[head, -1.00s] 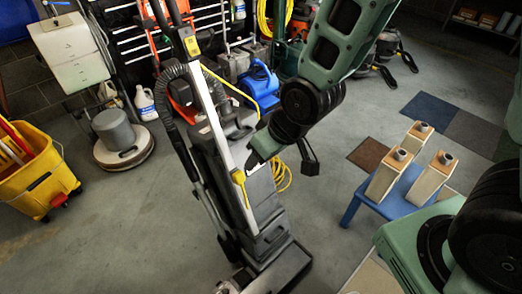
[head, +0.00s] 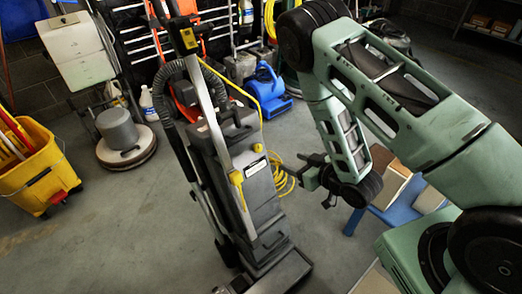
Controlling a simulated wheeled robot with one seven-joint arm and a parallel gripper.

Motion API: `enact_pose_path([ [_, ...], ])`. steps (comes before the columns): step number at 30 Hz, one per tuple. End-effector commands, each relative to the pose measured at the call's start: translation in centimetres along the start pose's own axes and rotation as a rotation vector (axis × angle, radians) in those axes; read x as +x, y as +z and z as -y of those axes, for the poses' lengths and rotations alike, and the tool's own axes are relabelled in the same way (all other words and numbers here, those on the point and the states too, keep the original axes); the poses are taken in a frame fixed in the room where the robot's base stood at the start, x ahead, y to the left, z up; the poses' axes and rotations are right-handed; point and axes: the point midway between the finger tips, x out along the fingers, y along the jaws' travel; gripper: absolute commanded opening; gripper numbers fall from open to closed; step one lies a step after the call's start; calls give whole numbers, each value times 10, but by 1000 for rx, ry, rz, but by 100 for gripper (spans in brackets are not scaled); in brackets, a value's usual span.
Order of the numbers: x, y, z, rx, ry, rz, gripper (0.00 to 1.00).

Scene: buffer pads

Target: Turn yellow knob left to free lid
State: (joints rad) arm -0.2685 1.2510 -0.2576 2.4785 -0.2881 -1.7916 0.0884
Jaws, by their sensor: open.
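A grey upright floor machine (head: 262,205) stands in the middle of the head view. Its front lid (head: 255,178) is in place. A yellow knob (head: 236,177) sits at the upper left of the lid, above a yellow and silver strip. A second yellow knob (head: 258,148) sits at the lid's upper right. The knobs are too small to tell how far either is turned. My gripper (head: 308,180) is to the right of the machine, jaws apart, empty and pointing toward it. A gap shows between gripper and lid.
A yellow cord (head: 283,180) lies behind the machine. A yellow bucket (head: 38,180) and a floor polisher (head: 122,138) stand left. Floor between is clear.

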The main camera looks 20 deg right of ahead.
Motion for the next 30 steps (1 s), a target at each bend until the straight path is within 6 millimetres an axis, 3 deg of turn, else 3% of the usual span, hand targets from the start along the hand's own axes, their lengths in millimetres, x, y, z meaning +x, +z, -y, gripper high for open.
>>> enact_pose_path([
  [5,18,-1,0,-2,-2,-6,52],
  [24,145,-2,0,-1,-1,-5,52],
  [30,167,-1,0,-1,-1,-3,52],
])
